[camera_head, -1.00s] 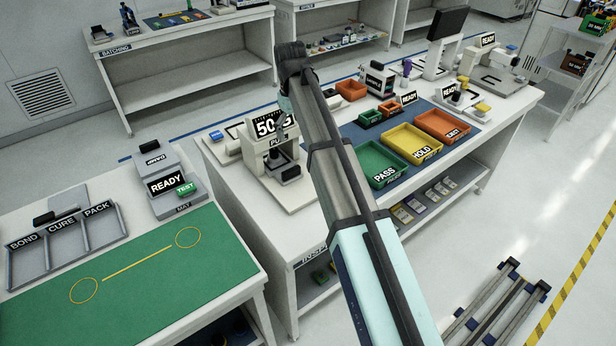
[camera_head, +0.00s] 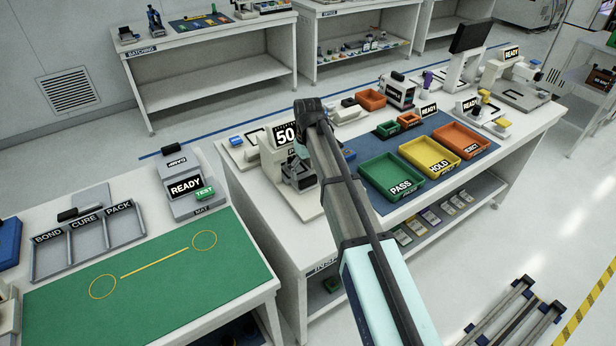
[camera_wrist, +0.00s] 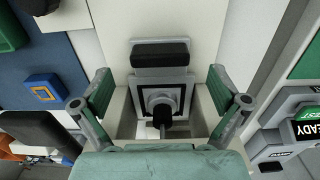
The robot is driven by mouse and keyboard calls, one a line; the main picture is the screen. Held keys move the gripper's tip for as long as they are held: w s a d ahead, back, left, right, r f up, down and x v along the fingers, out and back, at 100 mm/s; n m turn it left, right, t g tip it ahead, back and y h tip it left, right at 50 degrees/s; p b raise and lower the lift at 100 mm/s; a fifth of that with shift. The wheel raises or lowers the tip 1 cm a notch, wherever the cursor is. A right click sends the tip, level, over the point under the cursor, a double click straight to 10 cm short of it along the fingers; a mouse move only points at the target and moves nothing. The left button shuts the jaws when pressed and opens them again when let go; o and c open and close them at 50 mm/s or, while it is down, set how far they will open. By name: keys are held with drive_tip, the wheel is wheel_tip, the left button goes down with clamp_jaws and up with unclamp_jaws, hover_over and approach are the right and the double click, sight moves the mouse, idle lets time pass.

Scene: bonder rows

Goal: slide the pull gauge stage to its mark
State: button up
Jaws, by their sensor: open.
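The pull gauge (camera_head: 285,133) is a pale machine with a "50" display on the bench, partly hidden by my arm. Its stage (camera_head: 302,183) is a small grey block with dark parts at the gauge's foot. In the wrist view the stage (camera_wrist: 145,92) shows a black-framed square plate, a black bar (camera_wrist: 160,53) at its far end and a black knob (camera_wrist: 162,118) in front. My gripper (camera_wrist: 160,85) is open, its green-padded fingers on either side of the stage, with nothing between them clearly gripped. I cannot make out the stage's mark.
Green PASS (camera_head: 392,176), yellow HOLD (camera_head: 430,155) and orange REJECT (camera_head: 460,139) trays stand right of the gauge. A neighbouring bench holds a green mat (camera_head: 150,290) and a READY tester (camera_head: 187,187). A gap separates the benches.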

sight(308, 178)
drive_tip(key=shift+f+p, duration=0.35)
drive_tip(key=shift+f, duration=1.7)
drive_tip(key=c, duration=1.7)
drive_tip(key=s+d, duration=0.2)
drive_tip(key=s, duration=0.1)
drive_tip(key=s+d, duration=0.3)
drive_tip(key=s, duration=0.1)
drive_tip(key=s+d, duration=0.2)
drive_tip(key=s, duration=0.1)
drive_tip(key=shift+s+d, duration=0.3)
drive_tip(key=o, duration=1.7)
drive_tip(key=shift+r, duration=0.15)
